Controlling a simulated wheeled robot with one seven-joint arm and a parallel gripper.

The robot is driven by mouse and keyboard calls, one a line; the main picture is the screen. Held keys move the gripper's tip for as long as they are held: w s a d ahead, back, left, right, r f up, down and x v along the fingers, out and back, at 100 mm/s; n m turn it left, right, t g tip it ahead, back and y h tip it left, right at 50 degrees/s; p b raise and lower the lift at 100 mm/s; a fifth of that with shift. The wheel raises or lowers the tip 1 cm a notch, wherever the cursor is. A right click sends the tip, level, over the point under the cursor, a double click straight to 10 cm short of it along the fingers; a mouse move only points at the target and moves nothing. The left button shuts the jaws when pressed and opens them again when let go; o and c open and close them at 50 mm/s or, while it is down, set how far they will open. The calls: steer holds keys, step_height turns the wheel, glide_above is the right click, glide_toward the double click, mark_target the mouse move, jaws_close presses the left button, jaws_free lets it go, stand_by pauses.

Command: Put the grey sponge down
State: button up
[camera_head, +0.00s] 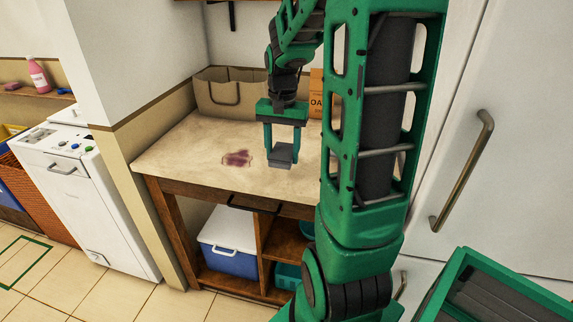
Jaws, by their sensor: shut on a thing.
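My gripper (282,143) points down over the counter (190,148) and is shut on the grey sponge (281,157). The sponge is a small grey block between the two green fingers. It is close to the counter top near its front edge; I cannot tell whether it touches the surface. A purple-red stain (238,158) lies on the counter just left of the sponge. My arm hides the right part of the counter.
A beige bag (228,97) and an orange-brown box (316,103) stand at the back of the counter. The counter's left part is clear. Below, a blue cooler with a white lid (229,239) sits on the lower shelf. A tall white door with a handle (463,170) is at right.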

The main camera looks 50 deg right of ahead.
mark_target(289, 150)
steer(key=d+f, duration=0.2)
steer(key=d, duration=0.1)
steer(key=shift+w, duration=0.15)
steer(key=shift+f, duration=1.95)
steer(key=shift+f, duration=0.3)
